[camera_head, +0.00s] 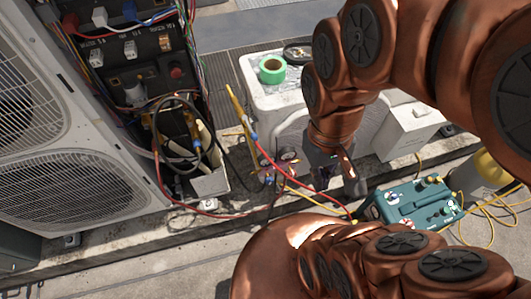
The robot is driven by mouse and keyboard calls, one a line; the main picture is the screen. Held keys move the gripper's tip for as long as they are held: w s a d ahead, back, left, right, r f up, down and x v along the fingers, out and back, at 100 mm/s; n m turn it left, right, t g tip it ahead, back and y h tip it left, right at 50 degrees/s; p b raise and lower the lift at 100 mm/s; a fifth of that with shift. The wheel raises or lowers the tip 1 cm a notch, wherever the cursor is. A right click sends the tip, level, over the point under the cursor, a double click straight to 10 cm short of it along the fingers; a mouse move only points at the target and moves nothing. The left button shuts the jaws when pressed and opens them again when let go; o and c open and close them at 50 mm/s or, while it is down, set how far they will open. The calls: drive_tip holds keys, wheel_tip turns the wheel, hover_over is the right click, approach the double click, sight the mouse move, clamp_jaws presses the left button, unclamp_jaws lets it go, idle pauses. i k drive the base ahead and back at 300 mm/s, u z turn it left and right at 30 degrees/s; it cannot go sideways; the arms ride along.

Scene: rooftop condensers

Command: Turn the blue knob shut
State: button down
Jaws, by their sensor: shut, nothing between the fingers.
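A small gauge manifold (284,166) with round dials and hoses hangs in front of the white box unit, in the middle of the view. A small dark bluish-purple part (322,174) shows at its right; it may be the blue knob, but it is too small and dark to be sure. My gripper (351,176) points downward just right of that part. Its fingers are shut with nothing held. I cannot tell whether it touches the manifold.
A teal machine (410,203) with gauges sits at the right, near a yellow-topped cylinder (493,167). Red and yellow hoses (308,187) cross the ledge. Green tape (272,69) lies on the white unit (262,97). A large condenser (75,130) with open wiring fills the left.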

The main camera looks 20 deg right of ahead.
sight(269, 180)
drive_tip(key=z, duration=0.75)
drive_tip(key=k, duration=1.35)
drive_tip(key=u, duration=1.85)
drive_tip(key=i, duration=0.5)
